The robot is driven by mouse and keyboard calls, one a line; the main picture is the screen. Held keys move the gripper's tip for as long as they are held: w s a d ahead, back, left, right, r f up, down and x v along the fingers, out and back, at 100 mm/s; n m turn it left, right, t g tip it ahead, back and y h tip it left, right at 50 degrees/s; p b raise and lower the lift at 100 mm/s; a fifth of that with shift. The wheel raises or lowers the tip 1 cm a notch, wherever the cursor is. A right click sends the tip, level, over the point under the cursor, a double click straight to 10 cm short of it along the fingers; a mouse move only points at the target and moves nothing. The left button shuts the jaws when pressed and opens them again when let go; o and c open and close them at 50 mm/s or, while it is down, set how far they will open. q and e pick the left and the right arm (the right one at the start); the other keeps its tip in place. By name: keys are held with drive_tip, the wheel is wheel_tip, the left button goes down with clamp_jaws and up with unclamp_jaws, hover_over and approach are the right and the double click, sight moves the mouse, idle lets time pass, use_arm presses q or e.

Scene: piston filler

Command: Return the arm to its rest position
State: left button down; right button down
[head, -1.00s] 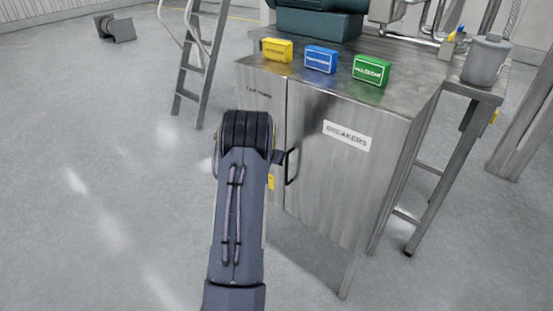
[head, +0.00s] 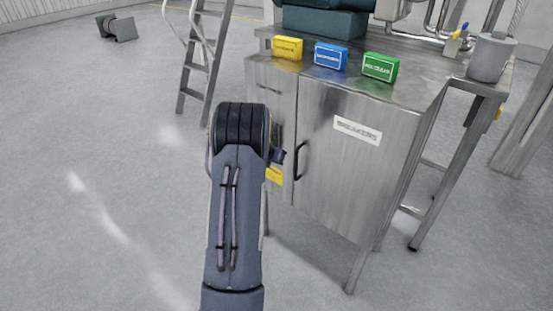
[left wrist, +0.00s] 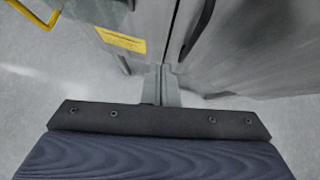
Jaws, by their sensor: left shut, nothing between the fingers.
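My left arm (head: 236,190) reaches forward in the head view, in front of the steel cabinet. Its hand is mostly hidden behind the arm there. In the left wrist view my left gripper (left wrist: 163,88) has its grey fingers together with nothing between them. It points toward the cabinet doors (left wrist: 245,45), and I cannot tell the exact gap. My right gripper is in neither view.
Yellow (head: 287,48), blue (head: 331,55) and green (head: 380,67) boxes stand on top. A grey canister (head: 490,58) is at right, a ladder (head: 202,65) behind.

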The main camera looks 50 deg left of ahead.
use_arm(q)
drive_tip(key=s+r, duration=0.4)
drive_tip(key=s, duration=0.1)
drive_tip(key=shift+d+r+p, duration=0.25)
drive_tip(key=shift+r+p, duration=0.05)
drive_tip(key=shift+r, duration=0.1)
drive_tip(key=shift+r, duration=0.1)
drive_tip(key=s+d+r+n+t+y+p, duration=0.1)
drive_tip(key=s+d+r+n, duration=0.1)
drive_tip(key=d+r+n, duration=0.45)
drive_tip(key=s+d+r+n+y, duration=0.1)
drive_tip(key=s+d+r+n, duration=0.2)
drive_tip(key=r+n, duration=0.65)
drive_tip(key=s+d+f+n+g+h, duration=0.1)
drive_tip(key=s+d+n+h, duration=0.2)
drive_tip(key=d, duration=0.7)
drive_tip(key=s+d+f+n+g+h, duration=0.1)
drive_tip(key=s+d+f+n+h, duration=0.1)
drive_tip(key=s+d+n, duration=0.6)
drive_tip(key=s+d+f+n+g+h+p, duration=0.1)
drive_tip(key=s+d+n+h, duration=0.3)
drive_tip(key=d, duration=0.7)
drive_tip(key=s+f+n, duration=0.1)
drive_tip(key=s+n, duration=0.1)
drive_tip(key=s, duration=0.2)
drive_tip(key=shift+s+d+f+g, duration=0.25)
drive_tip(key=shift+d+g, duration=0.05)
drive_tip(key=shift+d, duration=0.1)
